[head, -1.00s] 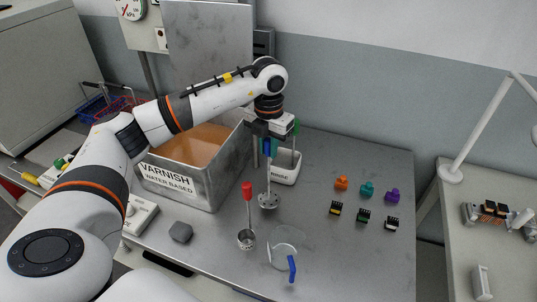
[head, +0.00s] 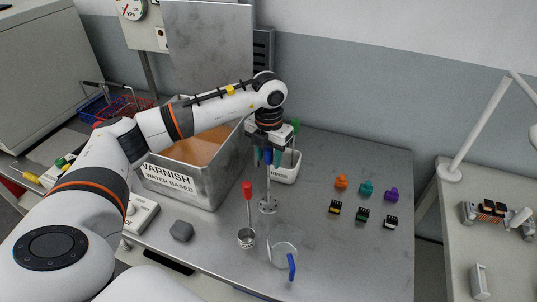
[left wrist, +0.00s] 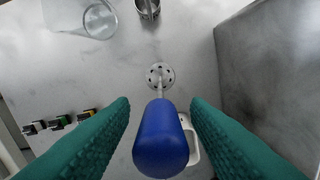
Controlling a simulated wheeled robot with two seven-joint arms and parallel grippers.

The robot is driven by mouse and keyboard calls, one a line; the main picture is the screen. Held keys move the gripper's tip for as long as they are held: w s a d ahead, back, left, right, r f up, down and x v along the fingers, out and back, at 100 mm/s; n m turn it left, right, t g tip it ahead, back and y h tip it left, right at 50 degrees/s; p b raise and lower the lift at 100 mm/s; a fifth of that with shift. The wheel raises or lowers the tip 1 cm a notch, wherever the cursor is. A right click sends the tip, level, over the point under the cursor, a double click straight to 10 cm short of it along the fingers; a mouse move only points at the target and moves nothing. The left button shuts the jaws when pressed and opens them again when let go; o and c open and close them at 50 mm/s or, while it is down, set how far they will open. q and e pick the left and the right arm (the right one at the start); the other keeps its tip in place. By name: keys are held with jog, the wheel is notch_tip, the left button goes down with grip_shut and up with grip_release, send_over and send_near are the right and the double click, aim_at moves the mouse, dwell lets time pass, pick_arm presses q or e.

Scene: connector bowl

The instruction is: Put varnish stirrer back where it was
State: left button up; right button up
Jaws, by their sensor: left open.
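The blue-handled stirrer (head: 267,190) stands upright on the bench, its perforated disc (left wrist: 160,75) down on the surface. Its blue handle (left wrist: 161,140) is between the teal fingers of my left gripper (head: 267,157). The fingers are spread, with a gap on each side of the handle in the left wrist view. The varnish tank (head: 212,187), filled with amber liquid, is left of the stirrer. The white rinse container (head: 287,172), with a green-handled tool (head: 295,128), is just behind it. My right gripper is not in view.
A red-handled metal cup (head: 247,237) and a clear blue-handled mug (head: 284,253) stand in front. Several coloured connectors (head: 365,188) lie to the right. A dark grey block (head: 181,231) sits at the front left. Bench between the stirrer and connectors is clear.

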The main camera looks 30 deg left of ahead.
pick_arm(q)
jog(key=shift+r, duration=0.65)
notch_tip(320, 180, up, 11)
jog(key=b, duration=0.3)
